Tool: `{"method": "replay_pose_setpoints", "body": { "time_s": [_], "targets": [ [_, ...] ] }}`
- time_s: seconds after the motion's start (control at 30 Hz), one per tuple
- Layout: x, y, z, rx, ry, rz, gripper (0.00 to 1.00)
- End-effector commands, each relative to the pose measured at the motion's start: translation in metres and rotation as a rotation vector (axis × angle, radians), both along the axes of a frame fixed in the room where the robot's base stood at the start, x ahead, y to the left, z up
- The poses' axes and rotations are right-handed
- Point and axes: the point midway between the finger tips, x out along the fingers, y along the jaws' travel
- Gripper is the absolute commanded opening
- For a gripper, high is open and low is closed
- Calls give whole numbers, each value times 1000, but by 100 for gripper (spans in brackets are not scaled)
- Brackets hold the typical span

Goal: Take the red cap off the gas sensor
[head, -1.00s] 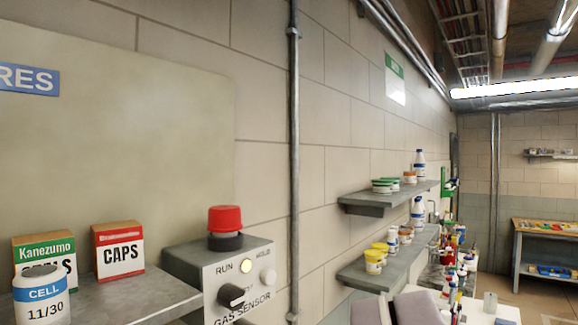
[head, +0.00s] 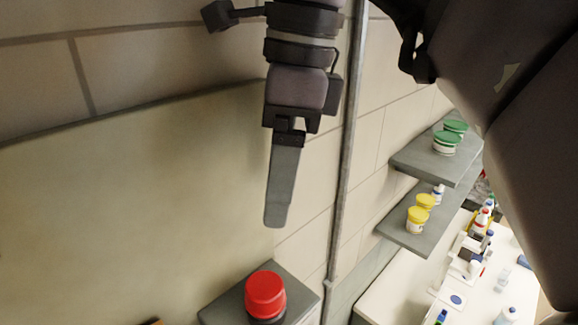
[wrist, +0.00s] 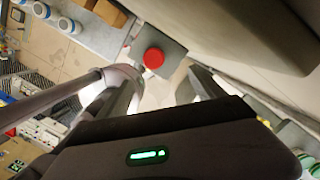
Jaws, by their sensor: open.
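The red cap (head: 265,293) sits upright on a dark collar on top of the grey gas sensor box (head: 300,285), low in the head view. The box's front panel is out of that view. My gripper (head: 278,222) points down above the cap, clearly apart from it, and shows nearly edge-on. In the wrist view, my gripper's two fingers (wrist: 165,82) are spread with nothing between them. The red cap (wrist: 153,58) shows from above, beyond the fingertips and between their lines, on the sensor box (wrist: 175,50).
A vertical pipe (head: 347,170) runs up the wall just right of the sensor box. Wall shelves (head: 415,235) with yellow and green tubs stand further right, above a cluttered white bench (head: 395,295). A blank beige panel (head: 130,210) covers the wall at left.

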Motion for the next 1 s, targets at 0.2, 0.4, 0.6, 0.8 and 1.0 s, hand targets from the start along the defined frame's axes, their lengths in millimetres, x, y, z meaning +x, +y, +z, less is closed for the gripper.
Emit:
{"method": "replay_pose_setpoints", "body": {
  "time_s": [0.2, 0.4, 0.6, 0.8, 1.0],
  "targets": [
    [-2, 9, -73, -1, 1, 3, 78],
    [-3, 16, -114, 0, 1, 3, 78],
    [-4, 20, -142, 0, 2, 3, 78],
    [-4, 25, -171, 1, 1, 2, 78],
    [-4, 25, -171, 1, 0, 1, 78]
  ]
}}
